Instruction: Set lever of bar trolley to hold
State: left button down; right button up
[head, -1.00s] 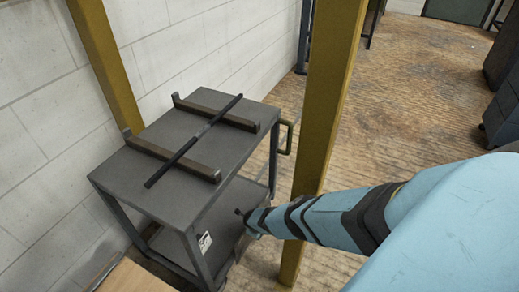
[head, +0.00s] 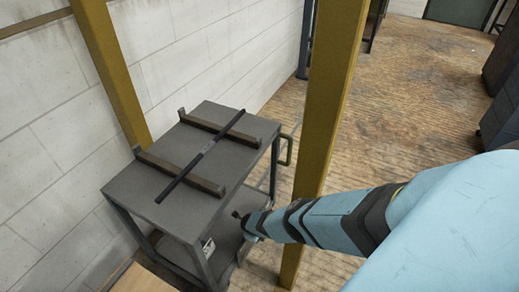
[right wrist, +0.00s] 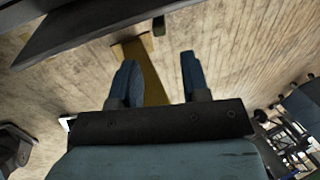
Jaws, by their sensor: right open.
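The grey bar trolley (head: 165,200) stands by the white wall between two yellow posts. A dark bar (head: 200,158) lies across two raised brown rails on its top. A white label with a dark symbol (head: 208,247) is at its near side, beside a leg. I cannot make out a lever or its setting. My right gripper (head: 240,216) is small in the head view, near the trolley's right side, above the lower shelf in the picture. In the right wrist view its two blue fingers (right wrist: 158,84) are apart with nothing between them. My left gripper is out of view.
The near yellow post (head: 322,110) stands close to my right forearm. An olive handle (head: 287,150) sticks out from the trolley's far right end. A wooden box edge (head: 140,280) is at bottom left. The wooden floor (head: 420,95) beyond is clear; dark cabinets stand at the right.

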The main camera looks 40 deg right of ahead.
jog(key=p+v, duration=0.5)
jog(key=v, duration=0.1)
jog(key=shift+s, duration=0.1)
